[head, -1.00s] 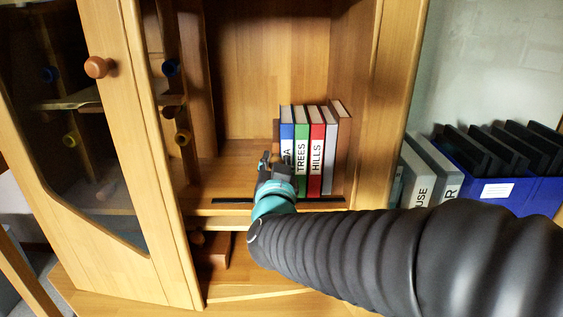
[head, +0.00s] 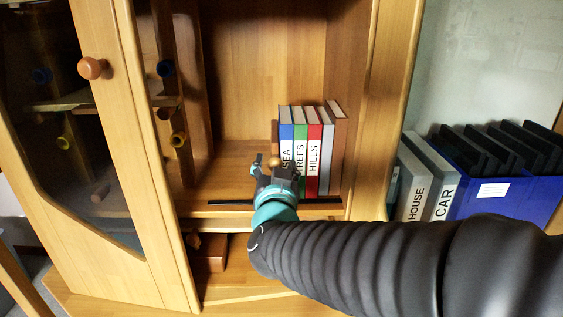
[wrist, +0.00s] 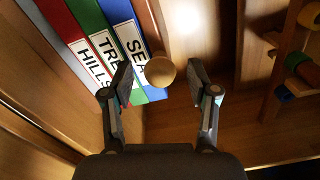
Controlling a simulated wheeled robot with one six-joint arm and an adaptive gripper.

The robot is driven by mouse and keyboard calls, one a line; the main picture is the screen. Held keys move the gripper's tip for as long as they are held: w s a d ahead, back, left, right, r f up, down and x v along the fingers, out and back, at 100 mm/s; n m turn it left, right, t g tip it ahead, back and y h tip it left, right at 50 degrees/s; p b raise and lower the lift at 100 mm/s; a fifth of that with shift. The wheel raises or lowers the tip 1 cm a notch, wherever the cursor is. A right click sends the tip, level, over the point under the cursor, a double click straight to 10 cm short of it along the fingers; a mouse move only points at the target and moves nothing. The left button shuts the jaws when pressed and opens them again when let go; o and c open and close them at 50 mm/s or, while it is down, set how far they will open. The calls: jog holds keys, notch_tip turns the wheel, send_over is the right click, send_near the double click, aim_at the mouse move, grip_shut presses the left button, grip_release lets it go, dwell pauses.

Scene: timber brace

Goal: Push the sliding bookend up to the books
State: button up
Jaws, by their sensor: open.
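The bookend (head: 275,129) is a thin wooden upright on the shelf, just left of the books. Its round knob (head: 275,162) faces me; the knob also shows in the wrist view (wrist: 160,71). The books stand upright: blue SEA (head: 286,130), green TREES (head: 300,129), red HILLS (head: 314,135), then a grey one and a brown one. My gripper (head: 278,173) is open in front of the bookend. In the wrist view the knob appears between my open fingertips (wrist: 159,82), without clear contact. I cannot tell whether the bookend touches SEA.
A dark rail (head: 230,202) runs along the shelf front. The shelf left of the bookend is clear. The cabinet's side post (head: 375,110) stands right of the books. HOUSE and CAR binders (head: 428,190) and a blue bin (head: 500,208) lie beyond it.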

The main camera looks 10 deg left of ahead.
jog(key=v, duration=1)
jog(key=shift+s, duration=0.35)
jog(key=shift+s+d, duration=0.1)
